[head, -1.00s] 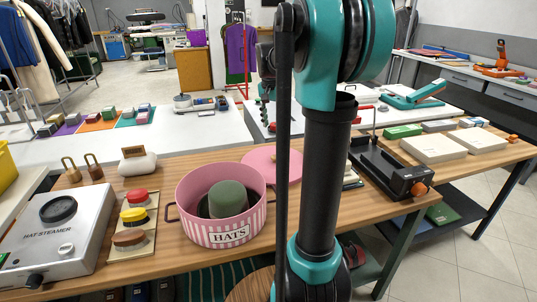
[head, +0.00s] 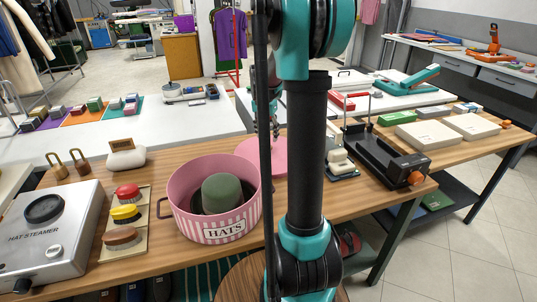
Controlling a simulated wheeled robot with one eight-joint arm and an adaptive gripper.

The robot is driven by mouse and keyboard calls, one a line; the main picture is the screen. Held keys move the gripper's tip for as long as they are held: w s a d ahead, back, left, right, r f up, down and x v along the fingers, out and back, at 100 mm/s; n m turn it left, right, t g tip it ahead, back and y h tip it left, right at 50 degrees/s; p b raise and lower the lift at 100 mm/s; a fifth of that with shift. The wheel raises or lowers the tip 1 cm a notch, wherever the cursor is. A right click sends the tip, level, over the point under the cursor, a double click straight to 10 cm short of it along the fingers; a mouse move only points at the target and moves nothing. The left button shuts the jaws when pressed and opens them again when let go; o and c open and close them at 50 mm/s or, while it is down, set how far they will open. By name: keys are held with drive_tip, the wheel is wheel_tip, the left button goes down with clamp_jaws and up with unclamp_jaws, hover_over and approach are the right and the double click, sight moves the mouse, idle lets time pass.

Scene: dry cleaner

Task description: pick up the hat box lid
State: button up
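The hat box lid (head: 250,149) is a flat pink disc lying on the wooden table, behind and right of the pink striped hat box marked HATS (head: 222,231). My arm's dark link and column hide part of the lid. A green hat (head: 222,193) sits inside the open box. My gripper (head: 275,130) shows only in part, small and dark, beside the arm link and just above the lid's far side. I cannot tell whether it touches the lid or how far its fingers are apart.
Left of the box are a tray of brushes (head: 122,238) with red, yellow and brown tops and a hat steamer (head: 45,235). Right of my arm stand a cream-coloured item on a dark base (head: 341,164) and a black device with an orange knob (head: 385,155).

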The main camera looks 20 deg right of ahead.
sight(268, 146)
drive_tip(key=shift+w+d+f, duration=0.1)
drive_tip(key=shift+d+f, duration=0.1)
drive_tip(key=shift+f, duration=1.2)
drive_tip(key=shift+w+d+f, duration=0.1)
drive_tip(key=shift+d+f, duration=0.05)
drive_tip(key=shift+f, duration=1.2)
clamp_jaws()
drive_tip(key=shift+r, duration=0.1)
